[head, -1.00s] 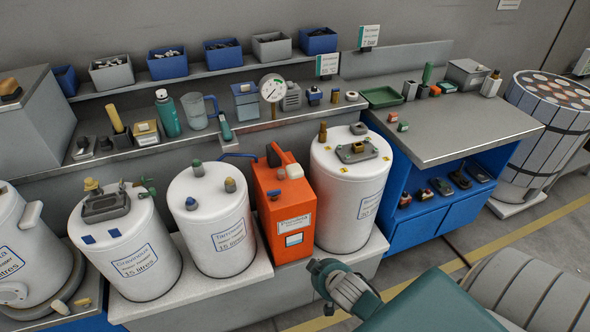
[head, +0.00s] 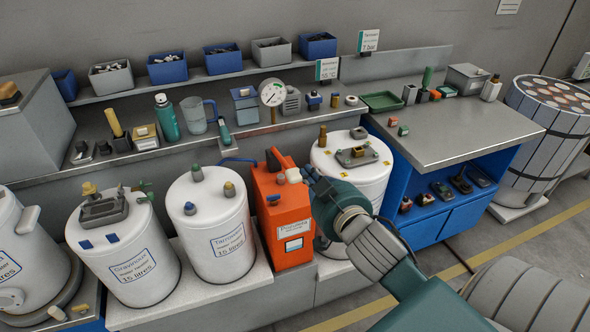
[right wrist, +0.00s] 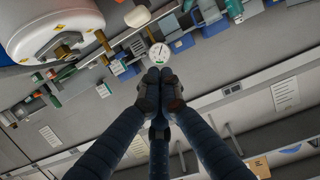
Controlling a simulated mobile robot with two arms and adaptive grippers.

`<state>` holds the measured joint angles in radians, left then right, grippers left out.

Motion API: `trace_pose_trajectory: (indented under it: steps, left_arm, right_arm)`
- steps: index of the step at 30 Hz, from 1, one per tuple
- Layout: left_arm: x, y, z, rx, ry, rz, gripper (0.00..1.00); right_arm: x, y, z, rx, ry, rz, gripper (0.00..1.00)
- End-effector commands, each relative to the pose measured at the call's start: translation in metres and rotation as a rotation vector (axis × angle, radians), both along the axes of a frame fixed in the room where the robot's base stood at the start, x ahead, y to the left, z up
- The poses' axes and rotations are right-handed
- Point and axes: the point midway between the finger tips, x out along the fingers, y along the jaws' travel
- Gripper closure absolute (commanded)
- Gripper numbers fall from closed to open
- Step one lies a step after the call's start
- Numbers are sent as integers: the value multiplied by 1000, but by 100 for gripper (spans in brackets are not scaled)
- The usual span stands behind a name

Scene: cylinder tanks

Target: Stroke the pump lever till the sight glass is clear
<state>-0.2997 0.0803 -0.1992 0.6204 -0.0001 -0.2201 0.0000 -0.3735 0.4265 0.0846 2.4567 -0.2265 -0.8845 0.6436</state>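The orange pump unit (head: 268,217) stands between two white tanks in the head view. A small pale window (head: 294,244) low on its front may be the sight glass; its contents are too small to read. On its top are a dark handle-like part (head: 273,158) and a cream knob (head: 293,175); I cannot tell which is the lever. My right gripper (head: 308,175) is right beside the cream knob; contact is unclear. My left gripper is not in view.
White tanks (head: 216,240) flank the pump, one (head: 372,182) partly behind my right arm. A shelf behind holds a round dial gauge (head: 272,93), a jug (head: 195,115) and a green bottle (head: 166,118). A grey-topped blue bench (head: 455,125) stands to the right.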

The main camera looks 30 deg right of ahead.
Motion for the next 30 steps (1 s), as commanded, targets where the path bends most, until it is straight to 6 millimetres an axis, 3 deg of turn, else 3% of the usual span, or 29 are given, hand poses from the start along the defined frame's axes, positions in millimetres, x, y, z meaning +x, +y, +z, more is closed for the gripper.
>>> trace_pose_trajectory:
  steps: [8,21,24,30]
  left_arm:
    - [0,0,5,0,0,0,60]
    - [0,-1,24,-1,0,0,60]
    - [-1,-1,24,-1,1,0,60]
    - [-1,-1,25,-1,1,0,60]
  right_arm:
    - [16,-3,-2,-2,-1,1,100]
    - [98,-24,-26,-3,3,-1,100]
    - [94,-22,-46,1,6,1,100]
    - [95,-22,-63,1,2,1,100]
